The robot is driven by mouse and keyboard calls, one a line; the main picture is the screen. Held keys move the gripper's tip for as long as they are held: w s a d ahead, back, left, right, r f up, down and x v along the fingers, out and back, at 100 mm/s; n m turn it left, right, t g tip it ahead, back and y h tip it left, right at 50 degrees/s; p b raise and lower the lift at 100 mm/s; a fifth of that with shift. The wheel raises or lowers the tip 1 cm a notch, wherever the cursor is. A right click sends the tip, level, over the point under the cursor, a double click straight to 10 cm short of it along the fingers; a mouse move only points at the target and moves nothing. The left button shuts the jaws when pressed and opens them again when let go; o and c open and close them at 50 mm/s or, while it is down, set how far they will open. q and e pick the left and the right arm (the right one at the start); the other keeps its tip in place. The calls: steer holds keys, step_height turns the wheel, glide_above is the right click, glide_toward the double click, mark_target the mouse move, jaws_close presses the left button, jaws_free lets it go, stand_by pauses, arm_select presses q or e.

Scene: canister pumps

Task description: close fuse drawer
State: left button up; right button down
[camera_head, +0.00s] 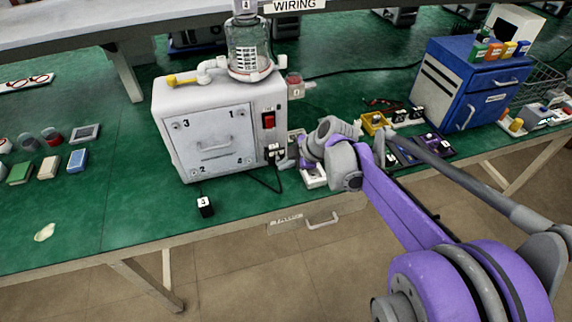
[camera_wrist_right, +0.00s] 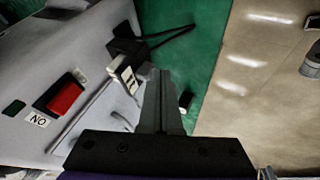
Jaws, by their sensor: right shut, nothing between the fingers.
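The white canister pump housing (camera_head: 205,125) stands on the green bench. Its right side carries a red switch (camera_head: 268,120) and a black inlet part with a white label (camera_head: 273,152). In the right wrist view the switch (camera_wrist_right: 66,97) sits left of a black plug with a cord (camera_wrist_right: 128,46). A small pale piece with dark marks (camera_wrist_right: 124,75), possibly the fuse drawer, juts out below the plug. How far it stands out is unclear. My right gripper (camera_head: 287,163) is beside this side; its shut fingers (camera_wrist_right: 162,75) are empty, just right of the pale piece. My left gripper is out of view.
A glass jar (camera_head: 247,50) stands on top of the housing. A black block marked 3 (camera_head: 205,206) sits near the bench's front edge. A blue cabinet (camera_head: 460,80) stands at the right.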

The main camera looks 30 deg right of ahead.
steer(key=w, duration=0.2)
steer(key=w+d, duration=0.1)
steer(key=w, duration=0.2)
steer(key=w+d, duration=0.1)
steer(key=w, duration=0.1)
steer(key=shift+w+p, duration=0.4)
steer(key=shift+w+r, duration=0.1)
steer(key=shift+a, duration=0.15)
